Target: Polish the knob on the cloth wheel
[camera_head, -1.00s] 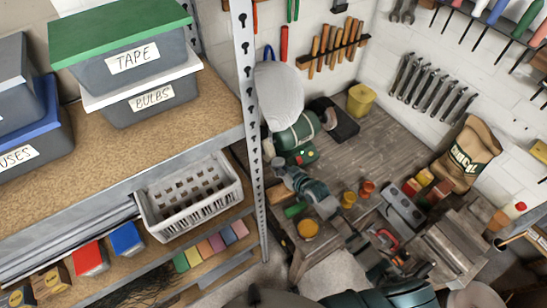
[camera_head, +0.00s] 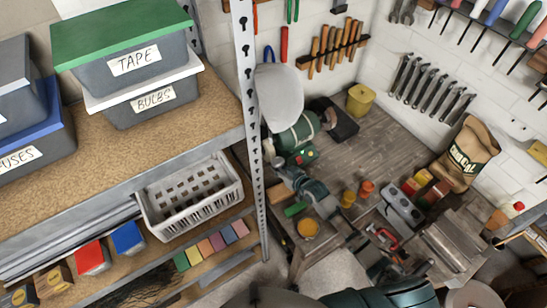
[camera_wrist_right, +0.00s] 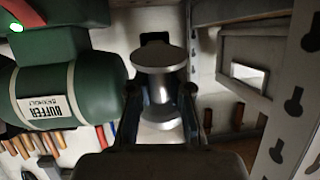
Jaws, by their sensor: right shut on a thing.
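The metal knob (camera_wrist_right: 160,85), silver and spool-shaped, stands between the two dark fingers of my right gripper (camera_wrist_right: 162,108) in the right wrist view. The gripper is shut on it. In the head view my right gripper (camera_head: 277,164) is small, just below the green buffer (camera_head: 298,133). The knob is too small to make out there. The pale cloth wheel (camera_head: 279,92) is large and round, at the buffer's upper left end. The buffer's green body (camera_wrist_right: 62,95) fills the left of the wrist view; I cannot tell if the knob touches the wheel. My left gripper is out of view.
A metal shelf post (camera_head: 250,120) stands close left of the gripper. The shelf holds a white basket (camera_head: 190,195) and labelled bins. The workbench (camera_head: 385,150) carries a yellow tin (camera_head: 360,99), orange cups and a paper sack (camera_head: 468,155). Tools hang on the wall.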

